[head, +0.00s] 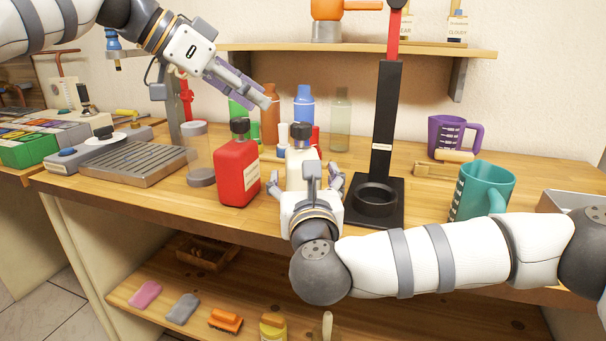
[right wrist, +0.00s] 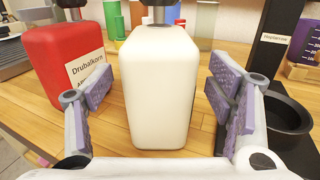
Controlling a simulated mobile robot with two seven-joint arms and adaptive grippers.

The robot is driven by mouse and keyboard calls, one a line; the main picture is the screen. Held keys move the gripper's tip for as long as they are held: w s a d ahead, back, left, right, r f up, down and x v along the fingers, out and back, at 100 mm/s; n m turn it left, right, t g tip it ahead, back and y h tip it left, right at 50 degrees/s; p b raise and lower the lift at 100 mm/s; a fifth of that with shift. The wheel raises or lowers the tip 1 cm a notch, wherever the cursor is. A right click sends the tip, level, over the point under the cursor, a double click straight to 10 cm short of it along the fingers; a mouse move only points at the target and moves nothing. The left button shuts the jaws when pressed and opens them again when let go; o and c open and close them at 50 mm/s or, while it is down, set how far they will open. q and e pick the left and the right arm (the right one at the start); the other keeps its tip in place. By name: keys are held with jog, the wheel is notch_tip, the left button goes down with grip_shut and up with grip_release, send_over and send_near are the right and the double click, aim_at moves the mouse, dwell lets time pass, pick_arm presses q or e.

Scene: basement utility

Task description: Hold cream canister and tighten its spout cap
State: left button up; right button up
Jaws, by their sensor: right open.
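The cream canister (head: 296,170) stands upright on the workbench, its lower part hidden behind my right gripper. Its dark spout cap (head: 300,134) sits on top; only the cap's lower part shows in the right wrist view (right wrist: 158,18). My right gripper (head: 314,184) is open in front of the canister. In the right wrist view its purple-padded fingers flank the cream canister (right wrist: 160,90), with a gap on each side. My left gripper (head: 266,96) is raised above and left of the cap, well apart from it; I cannot tell its finger gap.
A red canister (head: 237,172) stands close on the left. A black stand (head: 387,140) with a ring base is close on the right. Bottles (head: 340,120) stand behind. A teal jug (head: 482,188) and purple jug (head: 447,135) are further right. A shelf (head: 360,48) hangs above.

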jog(key=shift+w+a, duration=0.15)
jog(key=shift+w, duration=1.55)
jog(key=c, duration=1.6)
